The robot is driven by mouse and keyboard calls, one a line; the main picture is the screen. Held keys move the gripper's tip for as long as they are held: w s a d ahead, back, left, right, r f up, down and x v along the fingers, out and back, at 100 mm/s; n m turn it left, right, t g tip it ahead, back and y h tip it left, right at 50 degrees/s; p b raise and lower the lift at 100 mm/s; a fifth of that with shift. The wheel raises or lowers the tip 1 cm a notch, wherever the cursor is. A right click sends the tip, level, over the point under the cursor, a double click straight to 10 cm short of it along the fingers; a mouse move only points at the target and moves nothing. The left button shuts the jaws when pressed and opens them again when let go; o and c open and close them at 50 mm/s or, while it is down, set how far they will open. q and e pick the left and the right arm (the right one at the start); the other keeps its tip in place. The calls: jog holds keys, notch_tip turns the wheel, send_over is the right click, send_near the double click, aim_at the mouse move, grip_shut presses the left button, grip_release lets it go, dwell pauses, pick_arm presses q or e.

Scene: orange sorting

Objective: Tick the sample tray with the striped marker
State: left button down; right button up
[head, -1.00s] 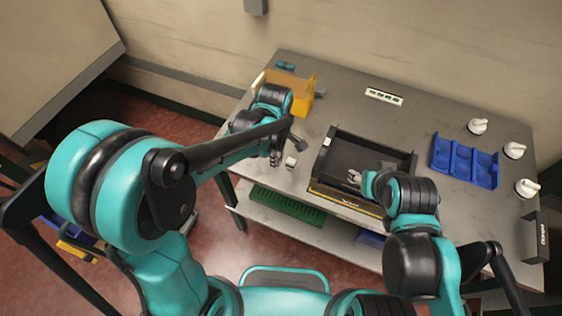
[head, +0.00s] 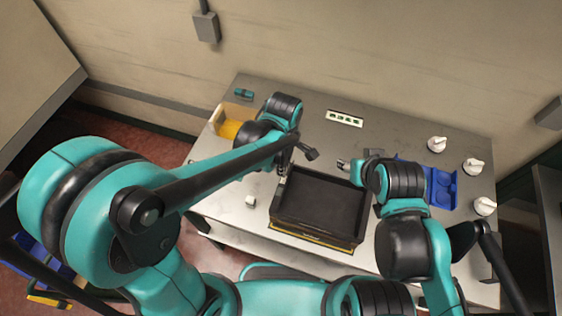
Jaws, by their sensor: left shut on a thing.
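A black open tray (head: 318,205) with a yellow band on its front sits at the table's near edge; I cannot tell that it is the sample tray. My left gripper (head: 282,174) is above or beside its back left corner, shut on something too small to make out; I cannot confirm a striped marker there. My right gripper (head: 342,164) is near the tray's back right rim; its jaws are too small to read. A blue compartment tray (head: 441,188) stands to the right, partly hidden by my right arm.
A small white cube (head: 250,201) lies left of the black tray. A yellow bin (head: 228,129) and a small teal object (head: 243,94) are at the back left. A white card with dark marks (head: 345,118) lies at the back. Several white knobbed items, one at the back (head: 437,144), line the right.

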aim_at(283, 181)
pick_arm(q)
jog(key=shift+f, duration=0.4)
notch_tip(283, 181, down, 3)
jog(key=b, duration=0.3)
jog(key=shift+w+f, duration=0.1)
jog(key=shift+f, duration=0.1)
jog(key=shift+f+b, duration=0.5)
jog(key=shift+f, duration=0.2)
jog(key=shift+f+b, duration=0.55)
dwell(1.1)
jog(key=shift+w+d, duration=0.25)
jog(key=shift+w, duration=0.45)
jog(key=shift+s+a, duration=0.2)
jog(key=shift+s, duration=0.4)
dwell(0.7)
jog(key=shift+r, duration=0.1)
jog(key=shift+r+p, duration=2.4)
jog(key=shift+r, duration=1.05)
